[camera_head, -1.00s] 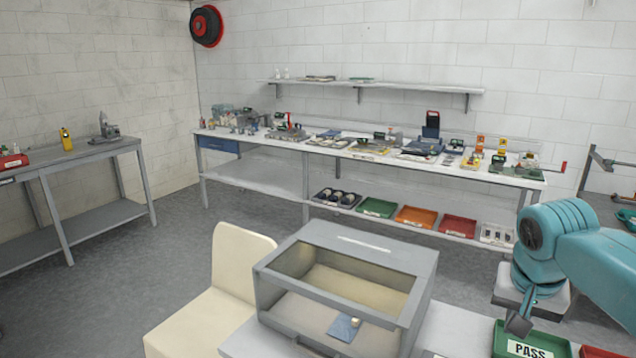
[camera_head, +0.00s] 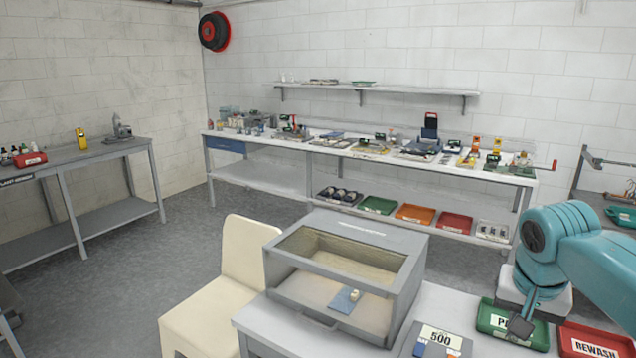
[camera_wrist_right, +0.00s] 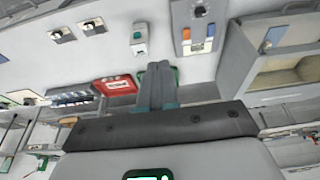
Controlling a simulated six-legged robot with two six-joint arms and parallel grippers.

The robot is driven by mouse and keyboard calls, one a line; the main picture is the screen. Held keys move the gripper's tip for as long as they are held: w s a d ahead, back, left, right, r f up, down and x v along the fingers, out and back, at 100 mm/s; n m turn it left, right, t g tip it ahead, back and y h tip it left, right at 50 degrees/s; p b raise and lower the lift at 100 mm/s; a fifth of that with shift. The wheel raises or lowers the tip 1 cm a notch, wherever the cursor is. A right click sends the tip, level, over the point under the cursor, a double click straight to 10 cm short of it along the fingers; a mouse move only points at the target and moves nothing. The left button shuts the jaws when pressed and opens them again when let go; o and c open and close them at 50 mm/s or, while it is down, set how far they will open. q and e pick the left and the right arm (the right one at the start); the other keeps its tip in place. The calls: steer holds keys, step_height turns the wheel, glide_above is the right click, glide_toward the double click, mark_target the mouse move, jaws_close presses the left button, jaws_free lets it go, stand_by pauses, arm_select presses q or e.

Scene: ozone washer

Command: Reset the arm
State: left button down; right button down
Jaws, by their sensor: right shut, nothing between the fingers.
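My right arm comes in from the right in the head view. Its gripper (camera_head: 520,327) hangs over the green PASS tray (camera_head: 488,320) and hides part of its label. In the right wrist view the fingers (camera_wrist_right: 157,85) are pressed together with nothing between them. A piece of the green tray shows behind them there. I cannot tell the height of the fingertips above the tray. My left gripper is in neither view.
A red REWASH tray (camera_head: 592,342) lies right of the green one. A cream chair (camera_head: 246,262) stands at the left. A long workbench (camera_head: 274,141) lines the back wall.

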steer(key=a+f+n+y, duration=0.1)
steer(key=a+f, duration=0.3)
steer(key=f, duration=0.5)
steer(key=a+f+n+g+y, duration=0.15)
steer(key=a+f, duration=0.25)
steer(key=f, duration=0.5)
steer(key=a+f+n+y, duration=0.1)
steer(key=a+f+n, duration=0.1)
steer(key=a+f, duration=0.5)
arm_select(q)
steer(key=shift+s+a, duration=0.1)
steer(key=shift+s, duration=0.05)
arm_select(e)
steer(key=s+a+f+y, duration=0.1)
steer(key=s+a+f, duration=0.1)
steer(key=s+f, duration=0.7)
steer(key=s+a+f+y, duration=0.1)
steer(key=s+a+f, duration=0.2)
steer(key=s+f, duration=0.7)
steer(key=s+g, duration=0.1)
steer(key=s, duration=0.2)
steer(key=shift+a, duration=0.3)
steer(key=shift+f, duration=0.1)
steer(key=shift+s, duration=0.1)
